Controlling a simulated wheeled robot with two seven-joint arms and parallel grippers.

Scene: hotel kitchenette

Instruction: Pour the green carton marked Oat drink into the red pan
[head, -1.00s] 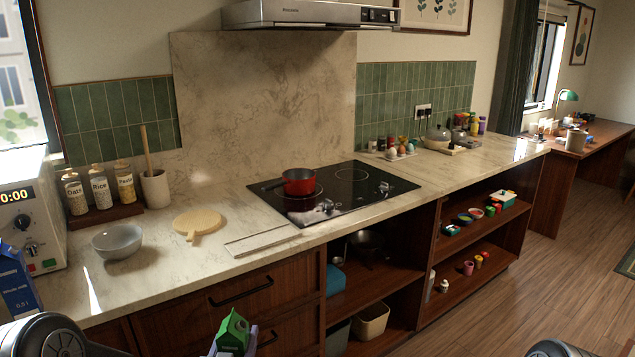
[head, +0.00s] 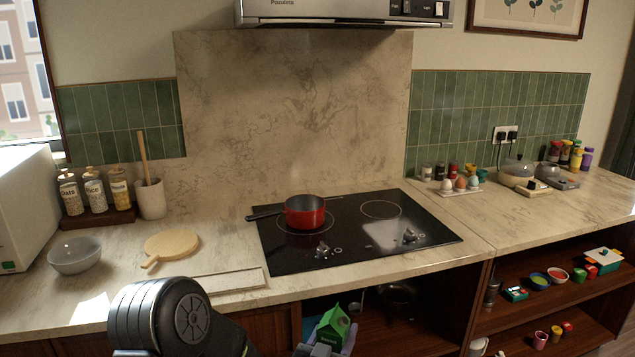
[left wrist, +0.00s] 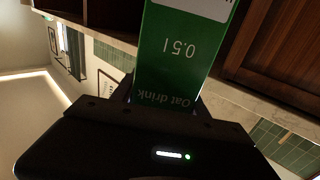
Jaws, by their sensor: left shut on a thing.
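The red pan (head: 305,213) sits upright on the left part of the black hob, its dark handle pointing left. The green carton (head: 333,326) is low at the bottom of the head view, in front of the counter and below its top. In the left wrist view the carton (left wrist: 180,50) shows "Oat drink" and "0.5 l". My left gripper (left wrist: 165,98) is shut on the carton; in the head view it (head: 322,348) is at the bottom edge, partly cut off. The carton is apart from the pan. My right gripper is not in view.
The hob (head: 350,245) has free room right of the pan. A round wooden board (head: 172,244), a grey bowl (head: 75,255) and jars (head: 95,192) stand left. An egg tray (head: 460,187) stands right. Open shelves (head: 530,310) lie below the counter. A hood (head: 345,12) hangs above.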

